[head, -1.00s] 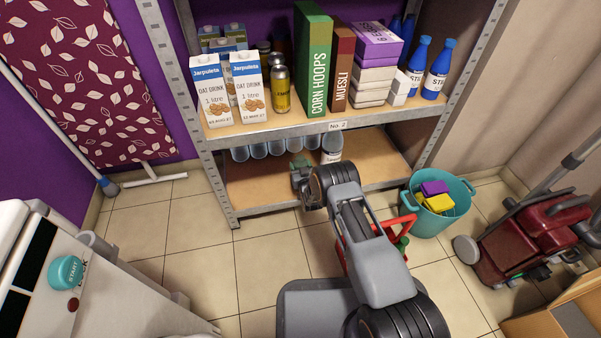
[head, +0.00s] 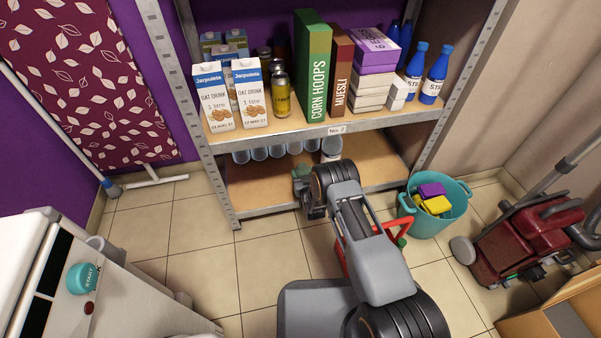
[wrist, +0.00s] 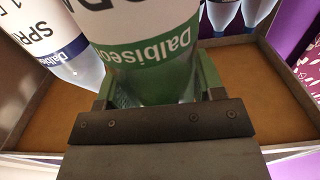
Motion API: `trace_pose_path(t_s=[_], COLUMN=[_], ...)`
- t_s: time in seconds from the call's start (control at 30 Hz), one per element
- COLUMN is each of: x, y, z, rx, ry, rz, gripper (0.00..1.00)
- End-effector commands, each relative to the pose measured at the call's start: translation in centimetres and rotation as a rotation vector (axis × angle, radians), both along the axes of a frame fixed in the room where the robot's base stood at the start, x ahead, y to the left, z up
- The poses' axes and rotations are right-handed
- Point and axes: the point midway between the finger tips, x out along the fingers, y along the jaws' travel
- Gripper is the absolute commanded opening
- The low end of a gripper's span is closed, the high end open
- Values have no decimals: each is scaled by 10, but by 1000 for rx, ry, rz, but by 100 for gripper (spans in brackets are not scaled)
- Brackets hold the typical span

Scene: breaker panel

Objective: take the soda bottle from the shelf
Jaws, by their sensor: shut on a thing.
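The soda bottle (wrist: 150,60) fills the middle of the wrist view. It is clear, with a white label that has a green band reading "Dalbiseo". The fingers of my gripper (wrist: 158,86) are shut on it, one green finger on each side. The top of the label is cut off by the frame edge. In the head view my gripper (head: 302,178) is at the lower shelf (head: 375,165), near its front edge. The held bottle cannot be made out clearly there.
A blue-labelled bottle (wrist: 50,40) stands close beside the held one. Several clear bottles (head: 258,153) stand at the back of the lower shelf. The upper shelf (head: 300,128) lies above, with cartons, cans and boxes. A teal bucket (head: 445,222) stands on the floor at right.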

Motion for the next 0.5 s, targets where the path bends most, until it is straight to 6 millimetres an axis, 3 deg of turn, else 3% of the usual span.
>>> trace_pose_path(t_s=[0.5], x=[-58], y=[-12], z=[1], rx=[0], ry=[1], rz=[0], gripper=[39])
